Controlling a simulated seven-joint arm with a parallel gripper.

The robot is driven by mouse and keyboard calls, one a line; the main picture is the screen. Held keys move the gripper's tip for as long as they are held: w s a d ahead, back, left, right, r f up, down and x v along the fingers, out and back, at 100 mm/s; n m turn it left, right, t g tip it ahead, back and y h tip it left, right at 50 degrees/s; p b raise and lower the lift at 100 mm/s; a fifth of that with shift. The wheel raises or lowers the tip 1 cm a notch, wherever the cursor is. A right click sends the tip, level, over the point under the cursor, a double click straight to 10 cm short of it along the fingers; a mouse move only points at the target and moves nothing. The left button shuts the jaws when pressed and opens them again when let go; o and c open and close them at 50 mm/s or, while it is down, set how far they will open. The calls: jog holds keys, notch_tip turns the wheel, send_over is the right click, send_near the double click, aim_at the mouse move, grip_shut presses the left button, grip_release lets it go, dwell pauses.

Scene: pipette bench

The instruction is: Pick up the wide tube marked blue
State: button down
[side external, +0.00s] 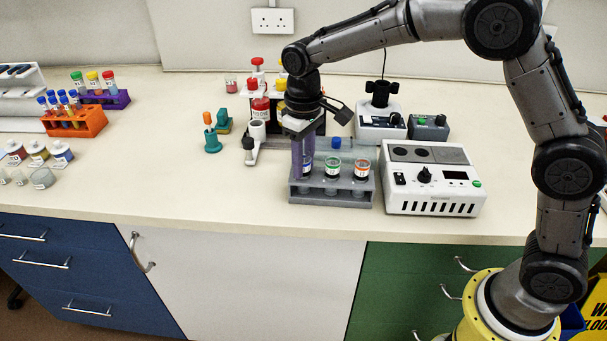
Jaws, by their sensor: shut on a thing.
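A grey rack (356,200) stands near the front of the bench with three wide tubes in a row. The left tube has a blue mark (307,168), the middle one a green mark (332,170), and the right one an orange-red mark (361,173). My gripper (303,166) points straight down over the rack's left end. Its purple fingers are shut on the blue-marked tube, partly hiding it. The tube is upright and still appears to be in its rack place.
A white device with a dial (432,181) stands close at the rack's right. A red bottle (259,108) and a small white microscope-like item (253,140) stand behind left. An orange rack (74,122) is far left.

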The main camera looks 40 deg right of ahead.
notch_tip(320, 180, up, 8)
jog(key=shift+f, duration=0.25)
dwell(0.7)
